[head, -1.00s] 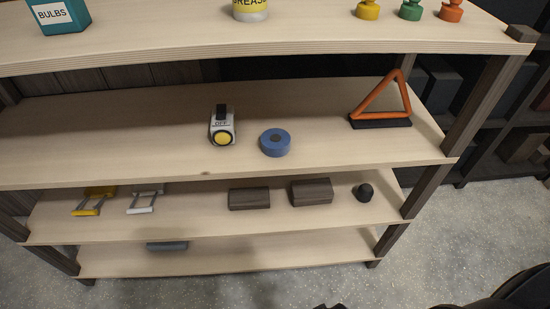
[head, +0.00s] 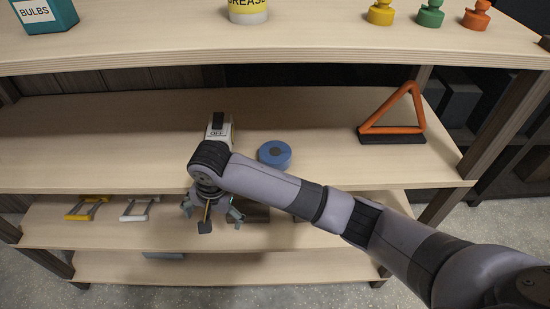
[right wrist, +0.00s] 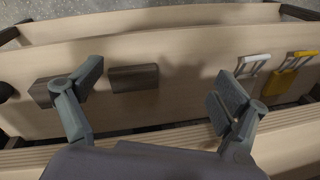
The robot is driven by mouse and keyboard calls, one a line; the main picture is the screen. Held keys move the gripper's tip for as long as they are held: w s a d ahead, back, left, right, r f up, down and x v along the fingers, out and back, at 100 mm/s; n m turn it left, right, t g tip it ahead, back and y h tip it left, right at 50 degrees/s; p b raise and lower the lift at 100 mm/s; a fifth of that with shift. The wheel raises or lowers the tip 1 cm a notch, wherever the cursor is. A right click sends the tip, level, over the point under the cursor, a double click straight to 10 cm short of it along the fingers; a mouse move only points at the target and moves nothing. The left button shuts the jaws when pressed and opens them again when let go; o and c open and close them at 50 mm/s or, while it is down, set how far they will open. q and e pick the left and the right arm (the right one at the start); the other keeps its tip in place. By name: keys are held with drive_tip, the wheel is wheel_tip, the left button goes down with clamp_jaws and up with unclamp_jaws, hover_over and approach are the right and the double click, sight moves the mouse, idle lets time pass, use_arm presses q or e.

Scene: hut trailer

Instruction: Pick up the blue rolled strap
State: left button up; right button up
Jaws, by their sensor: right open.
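The blue rolled strap (head: 275,154) lies flat on the second shelf board from the top in the head view, a round coil with a dark centre. My right gripper (head: 212,215) is open and empty, in front of that board's front edge, to the left of and below the strap in the picture. In the right wrist view my right gripper (right wrist: 155,100) shows its fingers spread wide over the lower shelf. The strap does not show in that view. My left gripper is not in view.
A white OFF box (head: 218,125), partly hidden by my arm, stands left of the strap. An orange triangle (head: 395,115) stands to its right. Dark blocks (right wrist: 132,78) and a yellow-handled item (right wrist: 295,75) lie on the lower shelf.

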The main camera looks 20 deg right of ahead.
drive_tip(key=d+r+m+h, duration=0.3)
drive_tip(key=d+r+h, duration=0.1)
drive_tip(key=r, duration=0.5)
drive_tip(key=m+h, duration=0.1)
drive_tip(key=m, duration=0.2)
approach(275, 152)
drive_tip(key=shift+t, duration=0.4)
drive_tip(key=f, duration=0.5)
drive_tip(key=shift+s, duration=0.3)
drive_tip(key=shift+w+d, duration=0.2)
drive_tip(key=shift+d, duration=0.1)
drive_tip(key=d+f, duration=0.1)
drive_tip(key=w+d+f, duration=0.1)
drive_tip(key=f, duration=0.1)
drive_tip(key=shift+w+d+f+p, duration=0.1)
drive_tip(key=shift+d+f+p, duration=0.1)
drive_tip(key=shift+f+p, duration=0.15)
drive_tip(key=shift+w+d+f, duration=0.15)
drive_tip(key=shift+f, duration=0.3)
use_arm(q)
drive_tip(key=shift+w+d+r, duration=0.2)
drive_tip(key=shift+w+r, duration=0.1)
use_arm(e)
drive_tip(key=shift+c, duration=0.5)
drive_tip(key=c, duration=1.3)
